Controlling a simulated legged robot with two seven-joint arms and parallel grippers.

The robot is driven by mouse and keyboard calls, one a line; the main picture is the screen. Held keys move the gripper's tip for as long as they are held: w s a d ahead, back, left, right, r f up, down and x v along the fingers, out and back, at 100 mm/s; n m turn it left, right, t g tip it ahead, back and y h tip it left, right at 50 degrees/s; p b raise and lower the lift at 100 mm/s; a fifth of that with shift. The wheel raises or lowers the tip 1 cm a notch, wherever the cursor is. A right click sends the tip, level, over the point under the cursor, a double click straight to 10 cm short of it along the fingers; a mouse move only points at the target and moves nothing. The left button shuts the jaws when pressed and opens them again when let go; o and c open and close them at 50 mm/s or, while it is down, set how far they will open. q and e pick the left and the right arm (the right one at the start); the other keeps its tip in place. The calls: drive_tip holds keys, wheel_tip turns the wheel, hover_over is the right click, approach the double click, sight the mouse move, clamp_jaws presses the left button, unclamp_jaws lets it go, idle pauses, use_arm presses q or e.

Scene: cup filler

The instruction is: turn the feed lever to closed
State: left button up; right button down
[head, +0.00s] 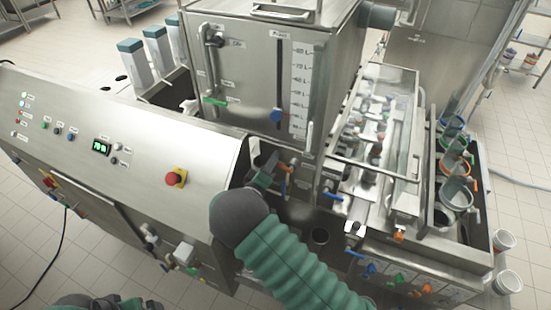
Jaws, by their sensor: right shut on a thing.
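My right arm comes in from the bottom and reaches over the machine's front. The fingertips and the lever's pivot are partly hidden, and I cannot read a label there, so I cannot tell the lever's set position. A blue-handled lever (333,196) sits apart, to the right of the gripper. My left gripper is not in view; only a bit of my left arm shows at the bottom left.
The steel tank (250,60) with a level scale stands behind the gripper. The control panel (90,125) with a red stop button (176,177) is on the left. A clear-covered conveyor (375,130) and stacked cups (456,190) are on the right.

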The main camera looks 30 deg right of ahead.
drive_tip(key=shift+w+a+f+n+b, duration=0.15)
drive_tip(key=shift+f+n, duration=0.6)
drive_tip(key=shift+n, duration=0.6)
drive_tip(key=shift+w+a+f+n+b, duration=0.15)
drive_tip(key=shift+f+n, duration=0.55)
drive_tip(key=shift+n, duration=0.65)
drive_tip(key=shift+f, duration=0.1)
drive_tip(key=c, duration=1.7)
unclamp_jaws()
drive_tip(key=shift+o, duration=1.3)
drive_tip(key=shift+w+f, duration=0.1)
drive_tip(key=shift+w, duration=0.1)
drive_tip(key=shift+s+d, duration=0.1)
